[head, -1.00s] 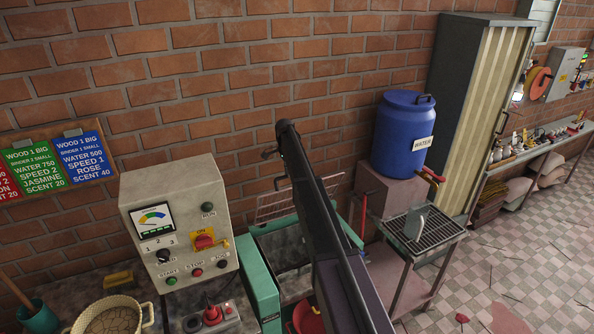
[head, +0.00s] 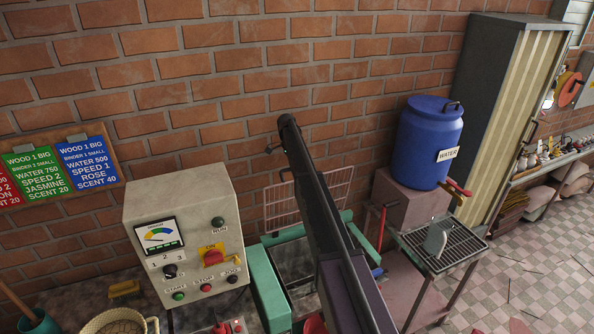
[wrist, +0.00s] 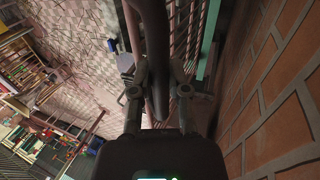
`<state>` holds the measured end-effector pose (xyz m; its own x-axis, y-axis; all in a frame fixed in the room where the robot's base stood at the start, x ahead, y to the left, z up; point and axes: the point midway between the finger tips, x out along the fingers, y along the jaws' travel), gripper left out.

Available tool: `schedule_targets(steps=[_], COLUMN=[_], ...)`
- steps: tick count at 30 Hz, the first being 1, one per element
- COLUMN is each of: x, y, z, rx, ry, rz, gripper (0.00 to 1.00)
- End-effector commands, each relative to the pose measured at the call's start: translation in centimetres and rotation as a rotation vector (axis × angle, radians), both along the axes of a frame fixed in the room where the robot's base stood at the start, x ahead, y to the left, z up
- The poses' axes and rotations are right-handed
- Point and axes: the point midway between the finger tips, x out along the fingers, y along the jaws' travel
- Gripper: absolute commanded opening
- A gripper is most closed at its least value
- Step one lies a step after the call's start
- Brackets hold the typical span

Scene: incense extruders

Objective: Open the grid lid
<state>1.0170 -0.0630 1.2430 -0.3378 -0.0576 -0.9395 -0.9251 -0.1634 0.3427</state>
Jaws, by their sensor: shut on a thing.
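The grid lid (head: 283,205), a pale wire mesh panel, stands nearly upright above the back of the green-framed machine (head: 262,285) in the head view. My arm crosses in front and hides part of it. My gripper (wrist: 158,92) is seen in the wrist view, with its fingers closed around a dark rounded bar, which appears to be the lid's edge or handle. Thin parallel bars (wrist: 180,30) beside it look like the lid's mesh.
A grey control box (head: 183,240) with dials and buttons stands left of the machine. A blue water barrel (head: 425,140) and a metal grate table (head: 462,250) stand to the right. The brick wall (head: 230,90) is close behind.

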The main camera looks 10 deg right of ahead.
Motion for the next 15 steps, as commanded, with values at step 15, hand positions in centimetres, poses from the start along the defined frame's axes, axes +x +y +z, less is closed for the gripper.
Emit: schedule_targets(steps=[15], x=[0.0], y=[-1.5], z=[0.2], rx=[-0.006], ry=[0.011], rz=[-0.017], gripper=[0.00])
